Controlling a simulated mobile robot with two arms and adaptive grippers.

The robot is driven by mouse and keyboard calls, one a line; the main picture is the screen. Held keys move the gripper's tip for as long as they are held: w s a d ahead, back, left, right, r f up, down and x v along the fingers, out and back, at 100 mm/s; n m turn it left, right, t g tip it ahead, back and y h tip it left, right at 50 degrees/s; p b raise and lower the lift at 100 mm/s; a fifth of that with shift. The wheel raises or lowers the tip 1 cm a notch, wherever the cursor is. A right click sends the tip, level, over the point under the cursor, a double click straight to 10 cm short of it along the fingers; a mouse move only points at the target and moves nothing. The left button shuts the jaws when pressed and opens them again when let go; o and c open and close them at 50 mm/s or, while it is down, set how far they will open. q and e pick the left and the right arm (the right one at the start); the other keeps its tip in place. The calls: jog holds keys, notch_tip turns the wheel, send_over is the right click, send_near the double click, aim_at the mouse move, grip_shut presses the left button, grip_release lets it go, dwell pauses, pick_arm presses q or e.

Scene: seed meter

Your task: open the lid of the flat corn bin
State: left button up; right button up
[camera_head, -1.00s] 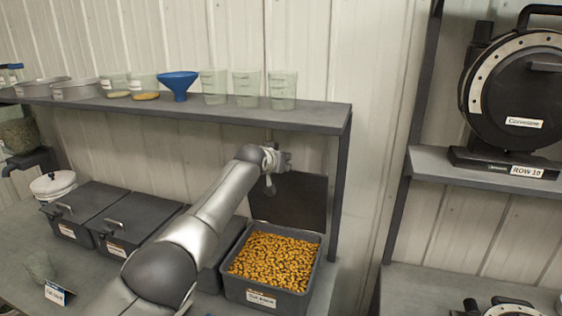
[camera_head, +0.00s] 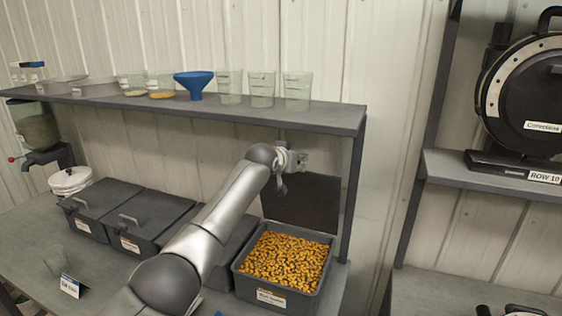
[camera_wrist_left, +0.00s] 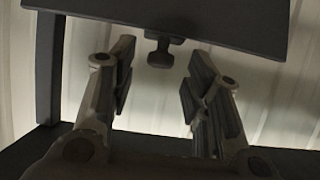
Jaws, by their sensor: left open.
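The flat corn bin (camera_head: 268,292) is a dark grey box at the right end of the bench, filled with orange-yellow kernels (camera_head: 285,258). Its dark lid (camera_head: 301,203) stands upright, swung open at the back of the bin. My left gripper (camera_head: 294,164) is by the lid's top left, under the shelf. In the left wrist view my left gripper (camera_wrist_left: 155,85) is open and empty. The lid's edge and its small knob-like handle (camera_wrist_left: 159,50) show between and beyond the fingers, apart from them. My right gripper is not in view.
A shelf (camera_head: 330,118) with clear cups and a blue funnel (camera_head: 194,84) runs just above the gripper. Closed bins (camera_head: 148,212) stand left of the corn bin. A shelf post (camera_head: 354,190) is at right. A black round seed meter (camera_head: 528,95) sits farther right.

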pick_arm(q)
jog(key=v, duration=1)
jog(key=shift+s, duration=0.2)
jog(key=shift+a, duration=0.1)
